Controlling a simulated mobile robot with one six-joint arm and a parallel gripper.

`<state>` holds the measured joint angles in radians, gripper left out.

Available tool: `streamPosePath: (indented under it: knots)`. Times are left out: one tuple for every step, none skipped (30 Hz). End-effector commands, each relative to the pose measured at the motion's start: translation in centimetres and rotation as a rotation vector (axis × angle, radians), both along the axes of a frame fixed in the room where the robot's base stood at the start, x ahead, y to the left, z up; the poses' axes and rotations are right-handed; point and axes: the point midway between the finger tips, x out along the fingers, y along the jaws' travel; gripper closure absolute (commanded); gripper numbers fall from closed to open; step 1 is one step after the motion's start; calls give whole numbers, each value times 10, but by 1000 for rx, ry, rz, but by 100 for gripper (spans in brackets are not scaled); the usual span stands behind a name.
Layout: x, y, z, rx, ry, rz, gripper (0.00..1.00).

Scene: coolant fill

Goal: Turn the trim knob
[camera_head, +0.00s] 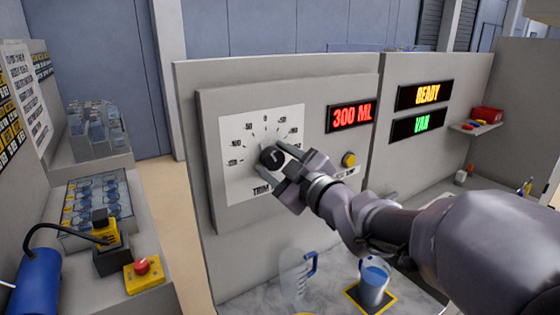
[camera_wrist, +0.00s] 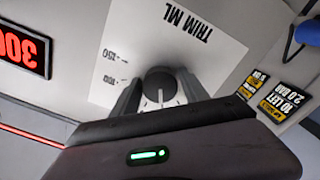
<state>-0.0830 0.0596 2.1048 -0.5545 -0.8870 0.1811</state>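The trim knob (camera_head: 271,157) is a round black knob on a white dial plate (camera_head: 240,181) marked TRIM ML. In the wrist view, the knob (camera_wrist: 160,84) has a white pointer line that runs toward the picture's bottom. My gripper (camera_head: 280,169) is at the dial, with its fingers parted around the knob. In the wrist view, my gripper (camera_wrist: 160,92) has one finger on each side of the knob. The fingers look open, with the lower one clear of the knob in the head view. Part of the dial scale is hidden behind the gripper.
A red display (camera_head: 351,115) reads 300 ML. Other displays read READY (camera_head: 418,96) and VAN (camera_head: 418,126). A yellow button (camera_head: 349,160) is close to my wrist. A clear jug (camera_head: 297,272) and a blue-filled container (camera_head: 374,283) stand below my arm.

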Motion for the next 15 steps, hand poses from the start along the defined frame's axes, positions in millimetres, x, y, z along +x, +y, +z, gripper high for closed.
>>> streamPosePath:
  knots:
    - [0, 0, 0, 0, 0, 0, 35]
    - [0, 0, 0, 0, 0, 0, 35]
    - [0, 0, 0, 0, 0, 0, 35]
    - [0, 0, 0, 0, 0, 0, 35]
    - [0, 0, 0, 0, -1, 1, 35]
    - [0, 0, 0, 1, -1, 0, 35]
    - [0, 0, 0, 1, -1, 0, 35]
    - [0, 0, 0, 1, -1, 0, 35]
    - [0, 0, 0, 1, -1, 0, 35]
    - [0, 0, 1, 1, -1, 0, 35]
    - [-1, -1, 1, 1, -1, 0, 35]
    - [-3, -3, 1, 1, -1, 0, 35]
    - [-6, -5, 2, 1, -1, -2, 35]
    - [-10, -7, 2, 1, -1, -2, 35]
    - [-16, -12, 2, 1, -1, -2, 35]
